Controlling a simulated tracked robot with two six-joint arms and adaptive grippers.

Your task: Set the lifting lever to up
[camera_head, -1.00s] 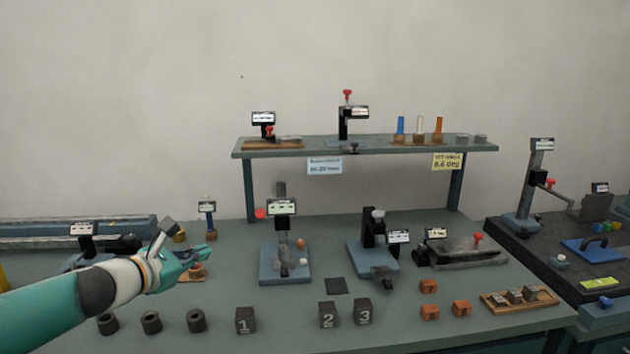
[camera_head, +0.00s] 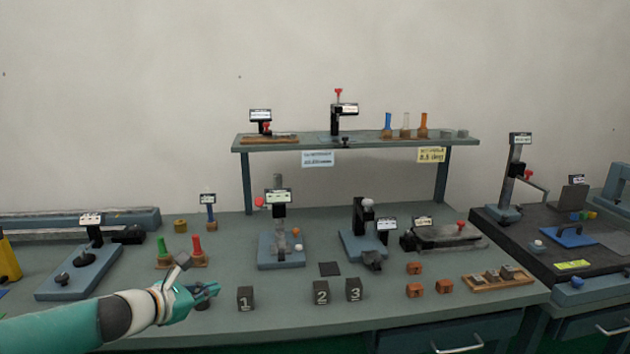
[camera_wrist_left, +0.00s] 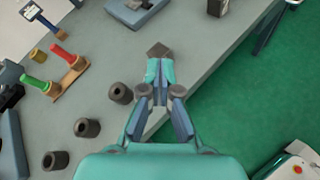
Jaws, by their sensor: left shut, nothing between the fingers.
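My left gripper (camera_head: 213,289) is shut and empty, low at the front left of the bench. It is just left of a dark block marked 1 (camera_head: 246,298). The left wrist view shows the shut fingers (camera_wrist_left: 160,72) pointing toward a dark block (camera_wrist_left: 160,50); I cannot tell whether they touch. No part is clearly labelled as the lifting lever. Red-knobbed parts show on the tall right stand (camera_head: 512,175), the grey middle-right device (camera_head: 445,237) and the middle blue-based device (camera_head: 281,250). Their labels are too small to read. My right gripper is not in view.
Blocks 2 (camera_head: 321,292) and 3 (camera_head: 353,289) lie to the right. A raised shelf (camera_head: 370,145) spans the back.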

